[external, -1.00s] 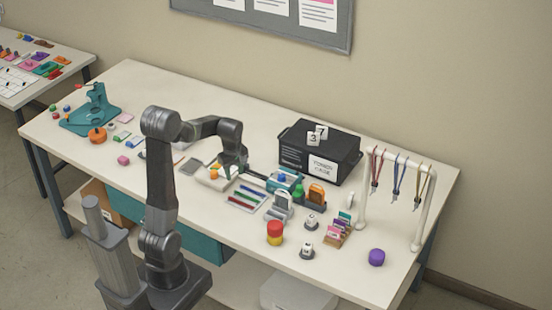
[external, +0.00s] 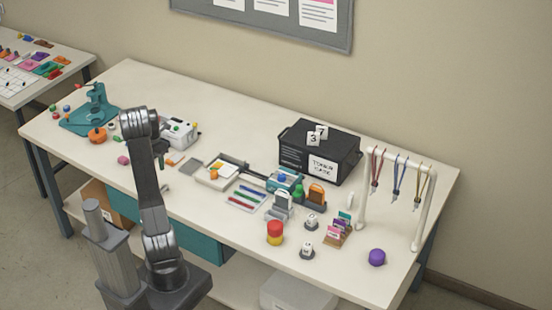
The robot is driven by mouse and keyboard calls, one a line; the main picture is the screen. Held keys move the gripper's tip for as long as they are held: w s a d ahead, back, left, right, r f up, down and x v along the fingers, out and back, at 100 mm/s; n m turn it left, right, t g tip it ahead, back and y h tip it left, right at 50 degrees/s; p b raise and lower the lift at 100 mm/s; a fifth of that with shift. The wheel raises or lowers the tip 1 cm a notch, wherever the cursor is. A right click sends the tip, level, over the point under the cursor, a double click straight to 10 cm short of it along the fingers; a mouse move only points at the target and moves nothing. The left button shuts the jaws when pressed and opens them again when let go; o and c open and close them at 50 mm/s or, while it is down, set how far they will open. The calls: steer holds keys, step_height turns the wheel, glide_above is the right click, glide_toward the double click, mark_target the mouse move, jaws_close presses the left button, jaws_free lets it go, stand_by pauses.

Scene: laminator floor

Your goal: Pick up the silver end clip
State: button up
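I cannot make out a silver end clip for certain; the small parts on the bench are too small to tell apart. My arm stands in front of the bench's left half, and its upper link covers part of the top. Only a dark bit of the arm's far end (external: 159,145) shows just right of that link, low over the bench. The fingers of my gripper are hidden or too small to read. A grey square plate (external: 190,166) lies flat to the right of the arm.
A white machine (external: 180,133) stands behind the arm. A teal press (external: 92,110) is at the left. An open tray (external: 222,172), marker pens (external: 246,197), a black case (external: 318,155) and a lanyard rack (external: 433,205) stand to the right. The back left of the bench is clear.

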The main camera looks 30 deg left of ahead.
glide_above(163, 188)
steer(key=f, duration=0.5)
steer(key=s+f, duration=0.1)
steer(key=f, duration=0.4)
steer(key=w+f+p, duration=0.1)
steer(key=f, duration=0.1)
steer(key=shift+f, duration=0.6)
jaws_close()
